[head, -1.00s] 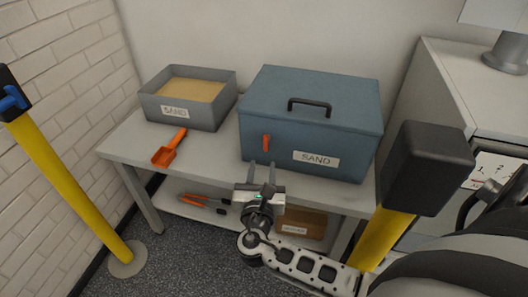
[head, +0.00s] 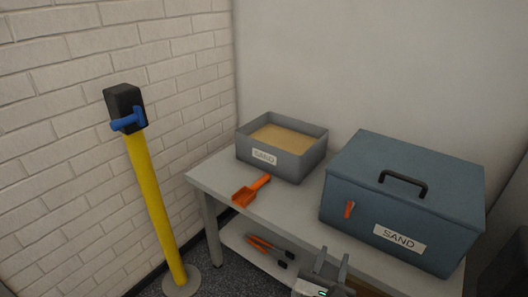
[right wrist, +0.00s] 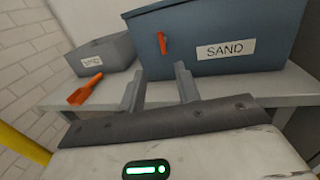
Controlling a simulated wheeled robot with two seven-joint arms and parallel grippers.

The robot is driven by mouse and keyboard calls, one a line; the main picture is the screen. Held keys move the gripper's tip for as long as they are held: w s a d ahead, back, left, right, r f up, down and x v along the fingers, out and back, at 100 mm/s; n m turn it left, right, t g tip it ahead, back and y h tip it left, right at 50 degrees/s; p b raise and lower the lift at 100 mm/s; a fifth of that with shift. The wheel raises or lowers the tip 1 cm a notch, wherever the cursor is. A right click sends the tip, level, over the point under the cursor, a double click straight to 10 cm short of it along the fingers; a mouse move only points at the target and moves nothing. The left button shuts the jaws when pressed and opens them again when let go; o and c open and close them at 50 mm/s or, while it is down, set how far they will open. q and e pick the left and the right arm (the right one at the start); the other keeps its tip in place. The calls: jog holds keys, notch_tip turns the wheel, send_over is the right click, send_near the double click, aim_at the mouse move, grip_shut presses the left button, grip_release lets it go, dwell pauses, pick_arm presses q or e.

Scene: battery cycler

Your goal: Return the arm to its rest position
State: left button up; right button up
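My right gripper (head: 330,266) shows at the bottom of the head view, in front of the table's front edge and below the blue sand box. Its two fingers stand apart with nothing between them; the right wrist view shows the same open fingers (right wrist: 160,90) pointing toward the table. Most of my right arm is out of the head view. My left gripper is not in view.
A lidded blue box (head: 400,195) labelled SAND, an open grey sand bin (head: 283,163) and an orange scoop (head: 250,191) are on the table (head: 215,180). Orange-handled tools (head: 268,250) lie on the lower shelf. A yellow post (head: 155,210) stands left.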

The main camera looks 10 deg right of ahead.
jog(key=s+a+f+m+g+y+p, duration=0.2)
jog(key=s+a+f+m+g+y, duration=0.3)
jog(key=s+f+m+y, duration=0.5)
pick_arm(q)
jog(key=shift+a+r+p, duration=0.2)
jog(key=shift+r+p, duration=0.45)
jog(key=shift+p, duration=0.2)
pick_arm(e)
jog(key=a+r+m+y, duration=0.2)
jog(key=r+m, duration=0.2)
jog(key=m, duration=0.4)
jog(key=a+r+m+t+y, duration=0.1)
jog(key=r+m, duration=0.3)
jog(key=m, duration=0.4)
jog(key=shift+s+a+y, duration=0.15)
jog(key=shift+a+y, duration=0.6)
jog(key=shift+y, duration=0.15)
